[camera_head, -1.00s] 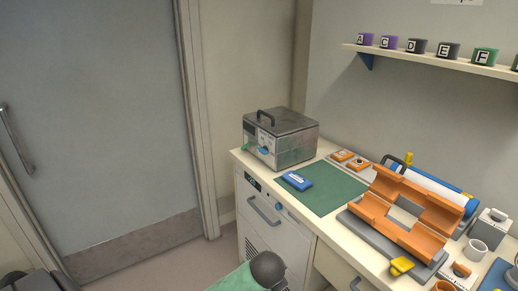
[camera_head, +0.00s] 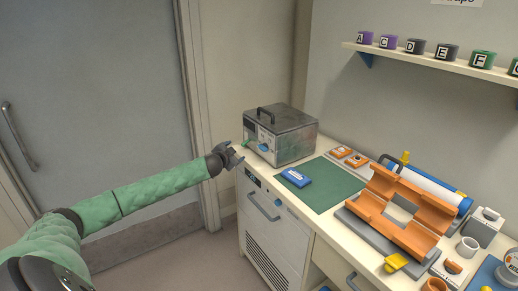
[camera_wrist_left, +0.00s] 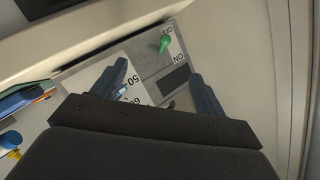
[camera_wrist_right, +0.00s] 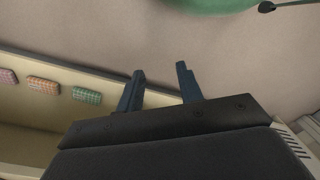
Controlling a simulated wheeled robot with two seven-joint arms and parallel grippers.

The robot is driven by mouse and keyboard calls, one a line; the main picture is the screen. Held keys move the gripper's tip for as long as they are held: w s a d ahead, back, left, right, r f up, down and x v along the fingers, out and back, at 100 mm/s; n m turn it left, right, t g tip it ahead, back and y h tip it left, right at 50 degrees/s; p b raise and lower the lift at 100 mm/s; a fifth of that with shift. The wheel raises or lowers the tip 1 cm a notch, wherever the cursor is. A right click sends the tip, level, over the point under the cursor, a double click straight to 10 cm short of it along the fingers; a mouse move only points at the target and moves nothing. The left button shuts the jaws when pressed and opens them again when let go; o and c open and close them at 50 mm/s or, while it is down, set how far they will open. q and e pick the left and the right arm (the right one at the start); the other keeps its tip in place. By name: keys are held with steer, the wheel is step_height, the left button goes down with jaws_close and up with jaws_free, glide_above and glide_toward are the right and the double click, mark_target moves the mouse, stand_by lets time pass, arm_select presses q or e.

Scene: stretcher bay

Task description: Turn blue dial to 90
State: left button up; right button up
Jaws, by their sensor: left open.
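The blue dial (camera_head: 264,147) is on the front of a grey metal box (camera_head: 285,137) at the back left end of the counter. My left gripper (camera_head: 236,156) is open and empty just left of the box front, apart from the dial. In the left wrist view its fingers (camera_wrist_left: 155,80) are spread before the panel, which shows printed numbers, a dark window and a green switch (camera_wrist_left: 165,43) with ON and OFF marks. The dial is mostly hidden there, so its setting cannot be read. My right gripper (camera_wrist_right: 160,85) is open and empty in the right wrist view.
A cabinet with a handle (camera_head: 263,208) is below. The floor by the door is free.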

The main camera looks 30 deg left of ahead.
arm_select(q)
steer(key=w+f+t+h, duration=0.1)
steer(key=t+h, duration=0.1)
steer(key=h, duration=0.2)
steer(key=n+h, duration=0.1)
steer(key=h, duration=0.5)
glide_toward(260, 148)
steer(key=w, duration=0.2)
steer(key=p+x, duration=0.1)
steer(key=x, duration=0.1)
steer(key=p+x, duration=0.1)
steer(key=x, duration=0.2)
steer(key=shift+d+r, duration=0.15)
steer(key=shift+d, duration=0.25)
steer(key=shift+p+x, duration=0.5)
steer(key=shift+x, duration=0.65)
arm_select(e)
step_height(260, 148, down, 12)
steer(key=s+d+t, duration=0.1)
steer(key=d+t, duration=0.1)
steer(key=shift+s, duration=0.1)
arm_select(q)
steer(key=c, duration=1)
